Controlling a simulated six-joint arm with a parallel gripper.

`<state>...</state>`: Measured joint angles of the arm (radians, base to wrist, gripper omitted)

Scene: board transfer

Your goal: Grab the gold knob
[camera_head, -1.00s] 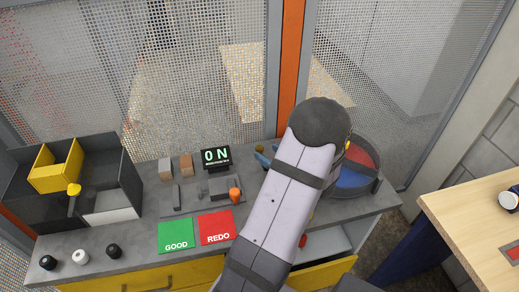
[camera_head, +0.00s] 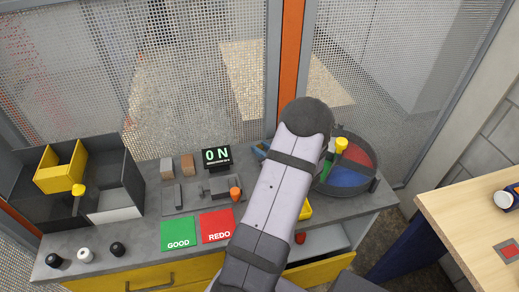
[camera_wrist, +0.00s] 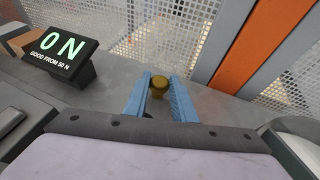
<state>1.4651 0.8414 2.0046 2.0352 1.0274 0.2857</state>
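The gold knob (camera_wrist: 159,86) shows in the wrist view, between the two blue fingers of my gripper (camera_wrist: 160,80), near their tips. It has a rounded gold top, and its lower part is in shadow between the fingers. The fingers are apart, one on each side of it; I cannot tell whether they touch it. In the head view my arm hides the knob, and only a bit of a blue finger of my gripper (camera_head: 262,150) shows beside the arm.
A display reading 0 N (camera_head: 216,158) stands left of my gripper. A round divided bin (camera_head: 350,180) with a yellow knob (camera_head: 341,145) is to the right. Green GOOD (camera_head: 178,234) and red REDO (camera_head: 217,226) pads lie in front. The mesh fence (camera_head: 200,60) is behind.

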